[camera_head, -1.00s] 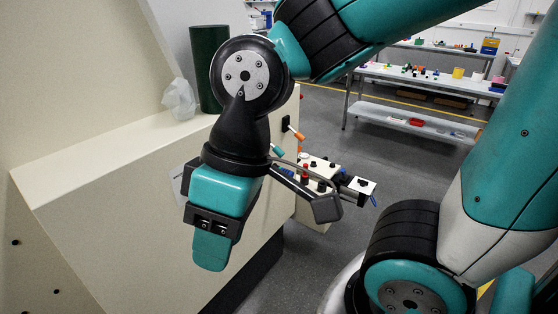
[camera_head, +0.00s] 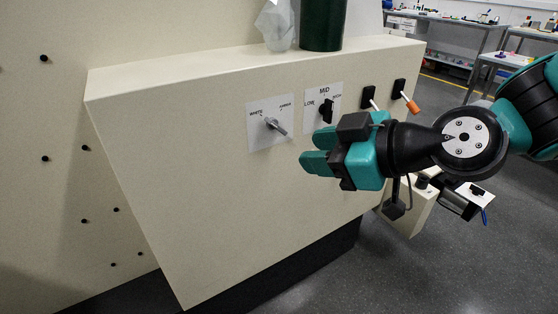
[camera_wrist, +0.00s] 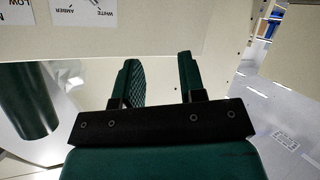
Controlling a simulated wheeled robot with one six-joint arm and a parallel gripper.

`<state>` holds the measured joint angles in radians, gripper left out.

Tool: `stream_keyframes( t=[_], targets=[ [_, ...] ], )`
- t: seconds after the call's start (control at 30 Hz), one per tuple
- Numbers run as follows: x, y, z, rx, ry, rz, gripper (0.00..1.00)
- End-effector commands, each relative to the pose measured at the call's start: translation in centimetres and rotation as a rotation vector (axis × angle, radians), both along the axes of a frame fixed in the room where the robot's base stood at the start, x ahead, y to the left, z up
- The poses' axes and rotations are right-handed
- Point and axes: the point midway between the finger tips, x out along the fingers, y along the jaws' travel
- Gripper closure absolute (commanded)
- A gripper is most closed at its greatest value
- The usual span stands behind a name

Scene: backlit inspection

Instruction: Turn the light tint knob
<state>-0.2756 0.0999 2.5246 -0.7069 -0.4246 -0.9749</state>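The light tint knob (camera_head: 275,126) is a grey bar-shaped knob on a white plate marked WHITE and AMBER, on the front of the cream panel (camera_head: 200,170). Its bar slants from upper left to lower right. In the wrist view the tint plate (camera_wrist: 86,13) shows upside down at the top edge; the knob itself is mostly cut off. My gripper (camera_head: 308,162) points left, below and to the right of the knob, apart from it. In the wrist view its two green fingers (camera_wrist: 157,65) are apart with nothing between them.
A black knob (camera_head: 326,110) on a LOW/MID/HIGH plate is just above my gripper. Two levers, one orange-tipped (camera_head: 411,103), are farther right. A dark green cylinder (camera_head: 321,25) and a white faceted object (camera_head: 275,22) stand on the ledge. The panel left of the tint knob is clear.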

Motion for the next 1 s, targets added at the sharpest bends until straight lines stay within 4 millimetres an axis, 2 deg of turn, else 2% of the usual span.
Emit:
stream_keyframes(
  t=[0.03, 0.2, 0.3, 0.53, 1.0],
  targets=[
    [1.5, 0.2, -3.9, 0.016, -0.106, -0.024, 0.63],
    [5.5, -0.6, -6.9, 0.007, -0.436, -0.155, 0.63],
    [6.8, -1.4, -7.8, -0.019, -0.543, -0.223, 0.63],
    [8.3, -1.6, -7.5, -0.046, -0.616, -0.274, 0.63],
    [14.5, 2.7, -6.9, -0.048, -0.615, -0.271, 0.63]
  ],
)
